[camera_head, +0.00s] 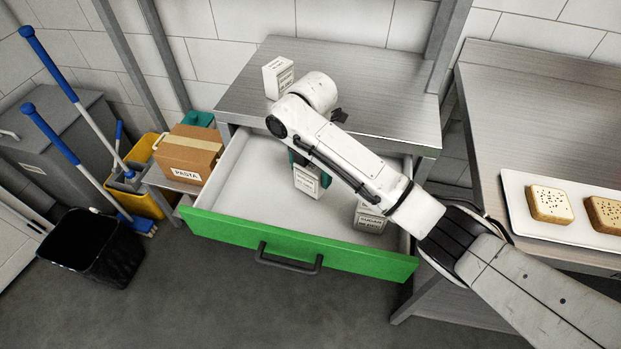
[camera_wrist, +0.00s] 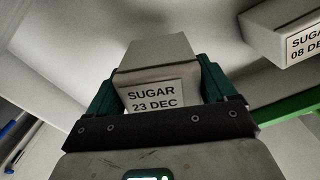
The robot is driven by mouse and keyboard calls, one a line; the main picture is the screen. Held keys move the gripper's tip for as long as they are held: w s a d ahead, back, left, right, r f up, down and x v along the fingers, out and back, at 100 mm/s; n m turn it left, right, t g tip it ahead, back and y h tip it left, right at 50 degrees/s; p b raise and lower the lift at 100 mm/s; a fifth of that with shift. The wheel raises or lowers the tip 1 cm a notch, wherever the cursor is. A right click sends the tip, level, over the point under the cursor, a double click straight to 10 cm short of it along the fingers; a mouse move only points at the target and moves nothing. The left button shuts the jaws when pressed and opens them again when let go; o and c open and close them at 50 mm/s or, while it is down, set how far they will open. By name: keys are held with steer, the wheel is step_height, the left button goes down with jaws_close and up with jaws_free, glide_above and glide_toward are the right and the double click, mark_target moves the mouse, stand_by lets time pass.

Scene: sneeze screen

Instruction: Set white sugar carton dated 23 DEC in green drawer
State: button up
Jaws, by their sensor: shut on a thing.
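The white sugar carton (camera_wrist: 155,95) labelled "SUGAR 23 DEC" sits between the two teal fingers of my gripper (camera_wrist: 160,82) in the wrist view. My gripper is shut on it. In the head view the held carton (camera_head: 307,182) is within the outline of the pulled-out green drawer (camera_head: 300,247), near its middle. I cannot tell whether its base touches the drawer floor. My arm hides part of the gripper and the drawer's right side. Another white carton, labelled "SUGAR 08 DEC" (camera_wrist: 302,45), is to the right in the wrist view.
A white carton (camera_head: 371,217) stands in the drawer's right part, partly behind my arm. Another carton (camera_head: 278,77) stands on the metal counter (camera_head: 375,65). A pasta box (camera_head: 187,154) is left of the drawer. The drawer's left part is clear.

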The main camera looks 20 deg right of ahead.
steer(key=shift+w+f, duration=0.2)
steer(key=shift+w, duration=0.05)
steer(key=shift+f, duration=1.55)
steer(key=shift+f, duration=0.1)
steer(key=o, duration=1.1)
steer(key=shift+f, duration=0.1)
steer(key=shift+c, duration=0.2)
step_height(320, 180, up, 12)
steer(key=shift+r, duration=0.2)
